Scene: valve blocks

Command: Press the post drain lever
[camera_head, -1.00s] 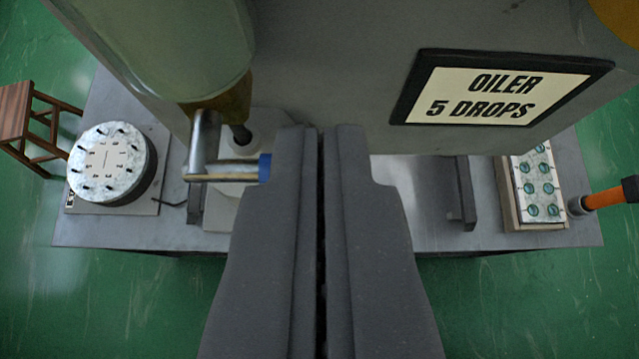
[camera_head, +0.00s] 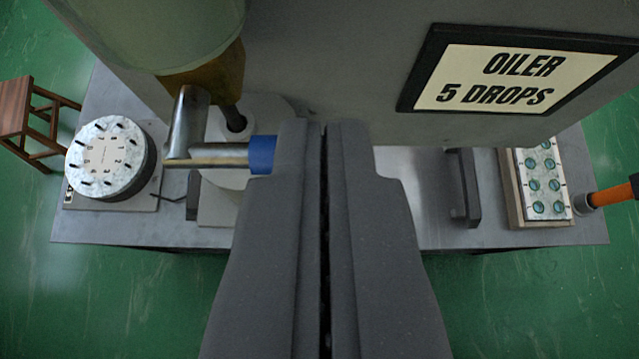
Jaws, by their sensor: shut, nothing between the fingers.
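The drain lever (camera_head: 215,155) is a bent metal bar with a blue end cap (camera_head: 262,155). It sits left of centre, below a brass fitting (camera_head: 205,78) under a pale green oiler bowl (camera_head: 155,30). My gripper (camera_head: 323,128) is shut and empty in the middle of the view. Its left finger lies right beside the blue cap and overlaps its right end in the picture. I cannot tell whether they touch. A sign reading "OILER 5 DROPS" (camera_head: 520,75) is on the grey post (camera_head: 350,60) at the upper right.
A round numbered dial (camera_head: 105,158) stands on the grey table (camera_head: 120,228) at left. A dark handle (camera_head: 465,190) and a panel with several green round elements (camera_head: 540,180) are at right. An orange bar (camera_head: 610,195) is at far right. A wooden stool (camera_head: 28,120) stands beyond the left edge.

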